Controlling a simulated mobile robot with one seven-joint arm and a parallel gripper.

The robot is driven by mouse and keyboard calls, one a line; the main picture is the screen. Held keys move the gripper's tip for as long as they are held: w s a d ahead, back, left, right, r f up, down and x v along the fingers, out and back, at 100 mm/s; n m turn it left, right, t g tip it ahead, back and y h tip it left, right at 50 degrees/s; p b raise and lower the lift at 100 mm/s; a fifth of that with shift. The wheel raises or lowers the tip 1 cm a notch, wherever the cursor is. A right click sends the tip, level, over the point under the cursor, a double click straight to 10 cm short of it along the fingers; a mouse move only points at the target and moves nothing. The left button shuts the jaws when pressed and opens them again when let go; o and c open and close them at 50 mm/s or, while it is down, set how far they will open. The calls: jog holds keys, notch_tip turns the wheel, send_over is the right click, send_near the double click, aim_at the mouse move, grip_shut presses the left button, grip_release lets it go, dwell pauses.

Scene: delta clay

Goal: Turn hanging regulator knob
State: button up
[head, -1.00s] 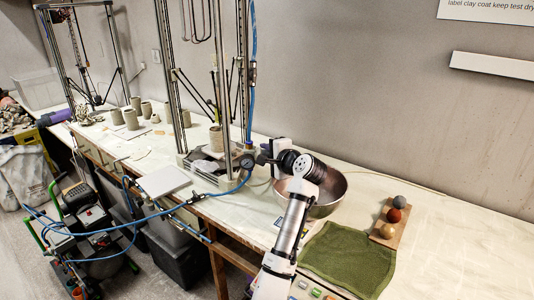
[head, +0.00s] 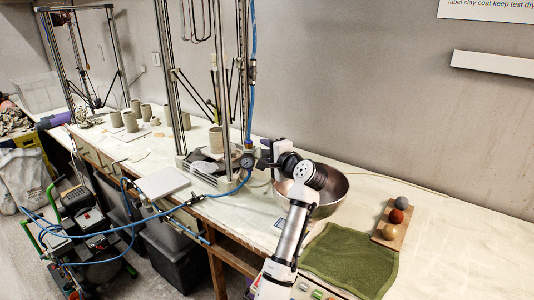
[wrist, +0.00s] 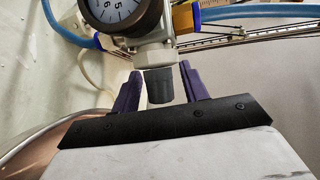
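The regulator's dark grey ribbed knob (wrist: 159,88) hangs below its pale metal body, with a round pressure gauge (wrist: 112,12) above it in the wrist view. My gripper (wrist: 160,69) is open, with one purple finger on each side of the knob. A small gap shows between each finger and the knob, so it is not clamped. In the head view the gauge (head: 247,161) hangs by the frame post, and my gripper (head: 263,154) is right beside it. The knob is too small to make out there.
A metal bowl (head: 334,190) stands just right of and below my wrist. A blue hose (head: 252,90) runs down the frame post (head: 223,90) and across the bench edge. A green cloth (head: 350,262) and a board with three balls (head: 380,235) lie to the right.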

jog(key=b+v, duration=0.4)
jog(key=v, duration=0.9)
jog(key=shift+s, duration=0.35)
jog(key=shift+d, duration=0.1)
